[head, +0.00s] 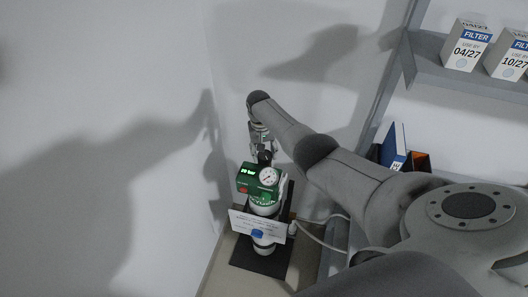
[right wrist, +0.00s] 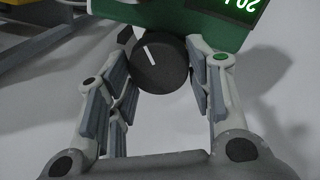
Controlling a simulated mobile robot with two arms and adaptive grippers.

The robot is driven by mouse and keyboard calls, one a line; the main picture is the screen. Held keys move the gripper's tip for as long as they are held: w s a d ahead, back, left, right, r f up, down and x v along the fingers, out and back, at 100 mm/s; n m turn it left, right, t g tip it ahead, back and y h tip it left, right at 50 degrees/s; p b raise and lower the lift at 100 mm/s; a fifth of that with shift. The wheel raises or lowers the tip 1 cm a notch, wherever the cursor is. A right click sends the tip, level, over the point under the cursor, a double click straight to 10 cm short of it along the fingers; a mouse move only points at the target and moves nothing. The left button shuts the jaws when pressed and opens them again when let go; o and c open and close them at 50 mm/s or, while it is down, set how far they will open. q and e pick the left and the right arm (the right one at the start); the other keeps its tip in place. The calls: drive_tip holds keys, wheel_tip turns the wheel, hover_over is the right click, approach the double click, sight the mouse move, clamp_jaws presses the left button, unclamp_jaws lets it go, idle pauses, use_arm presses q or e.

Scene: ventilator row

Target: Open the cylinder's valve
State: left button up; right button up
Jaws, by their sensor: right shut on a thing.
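A white gas cylinder (head: 264,208) stands upright with a green valve head (head: 245,180) on top. The head carries a round white gauge (head: 268,175) and a lit green display. My left gripper is not in view.
The cylinder stands on a dark base (head: 262,262) close to the wall, with a white label card (head: 243,222) and a pale hose (head: 322,218) beside it.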

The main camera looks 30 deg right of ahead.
sight(261, 154)
idle(0.4)
drive_tip(key=o, duration=1)
drive_tip(key=shift+r, duration=0.15)
drive_tip(key=r, duration=1.1)
drive_tip(key=shift+w+a+r, duration=0.2)
drive_tip(key=shift+a+r, duration=0.15)
drive_tip(key=shift+a, duration=0.05)
drive_tip(key=shift+f, duration=0.1)
